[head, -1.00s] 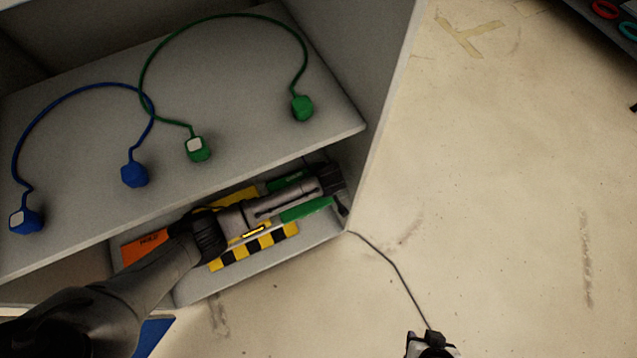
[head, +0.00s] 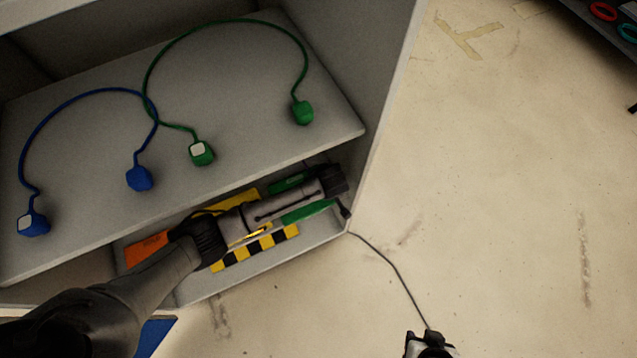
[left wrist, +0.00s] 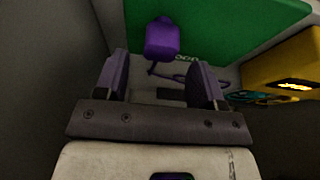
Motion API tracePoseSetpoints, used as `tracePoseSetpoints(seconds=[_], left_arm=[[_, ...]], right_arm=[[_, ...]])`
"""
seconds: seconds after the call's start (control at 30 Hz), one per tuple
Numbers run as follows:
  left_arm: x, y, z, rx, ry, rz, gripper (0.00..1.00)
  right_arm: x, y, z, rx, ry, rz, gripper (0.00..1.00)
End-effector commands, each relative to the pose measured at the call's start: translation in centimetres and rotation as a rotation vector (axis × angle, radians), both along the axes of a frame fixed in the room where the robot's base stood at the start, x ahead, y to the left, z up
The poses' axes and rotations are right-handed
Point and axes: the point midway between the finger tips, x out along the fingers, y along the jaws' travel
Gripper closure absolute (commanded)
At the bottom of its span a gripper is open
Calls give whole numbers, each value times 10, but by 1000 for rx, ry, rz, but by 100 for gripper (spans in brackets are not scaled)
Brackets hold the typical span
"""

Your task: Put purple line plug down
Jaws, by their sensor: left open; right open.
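The purple plug (left wrist: 162,40) shows in the left wrist view, just beyond the fingertips, against a green panel (left wrist: 225,25). A purple cord (left wrist: 190,80) runs from below it to the right, behind the fingers. My left gripper (left wrist: 160,80) is open, with one finger on each side and a gap between the plug and the fingers. In the head view my left arm reaches into the lower shelf; its fingers and the plug cannot be made out there. My right gripper (head: 430,343) is at the bottom edge, over the floor, only partly in view.
The upper shelf (head: 90,220) holds a blue corded pair of plugs (head: 139,178) and a green pair (head: 202,152). Below are an orange block (head: 147,250) and a yellow-black striped strip (head: 255,250). A thin dark cable (head: 395,265) crosses the floor. The floor at right is open.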

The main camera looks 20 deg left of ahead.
Motion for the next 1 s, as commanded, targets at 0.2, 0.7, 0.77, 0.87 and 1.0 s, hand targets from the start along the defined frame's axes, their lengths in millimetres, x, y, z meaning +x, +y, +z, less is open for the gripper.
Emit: tracePoseSetpoints(seconds=[0.2,0.7,0.77,0.87,1.0], left_arm=[[-11,-13,44,-2,0,-2,37],[-24,-26,84,0,0,0,37],[-24,-26,84,0,0,0,37],[-24,-26,84,1,1,0,37],[-30,-28,82,-10,12,-21,37]], right_arm=[[0,0,25,-1,-1,1,57],[0,-3,42,-10,-2,6,57],[0,-3,42,-10,-2,6,57],[0,-3,42,-9,-1,6,57],[0,-2,42,-8,-1,5,57]])
